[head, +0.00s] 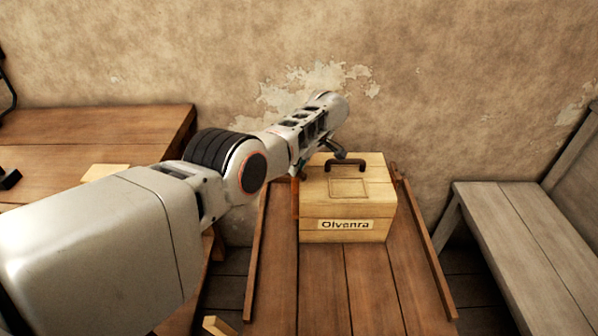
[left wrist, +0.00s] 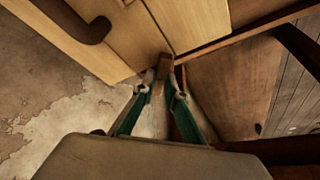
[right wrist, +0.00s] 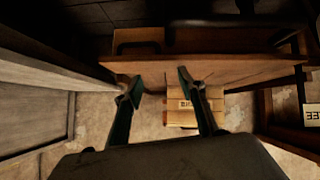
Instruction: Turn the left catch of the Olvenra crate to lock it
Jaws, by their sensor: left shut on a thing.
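The Olvenra crate (head: 348,209) is a pale wooden box with a dark handle (head: 345,160) on its lid and a name label on its front. It stands on a plank table. My left arm reaches over from the left to the crate's left side. In the left wrist view my left gripper (left wrist: 163,88) is shut on a small brown wooden catch (left wrist: 165,64) beside the crate's pale wall (left wrist: 195,20). In the head view my own arm and gripper hide most of this catch. My right gripper (right wrist: 157,85) shows in the right wrist view, open and empty, its fingers apart.
The plank table (head: 320,280) has raised rails along both sides and is clear before the crate. A wooden table (head: 90,135) stands at left, a grey bench (head: 530,235) at right. In the right wrist view a labelled pale box (right wrist: 205,103) lies beyond my fingers.

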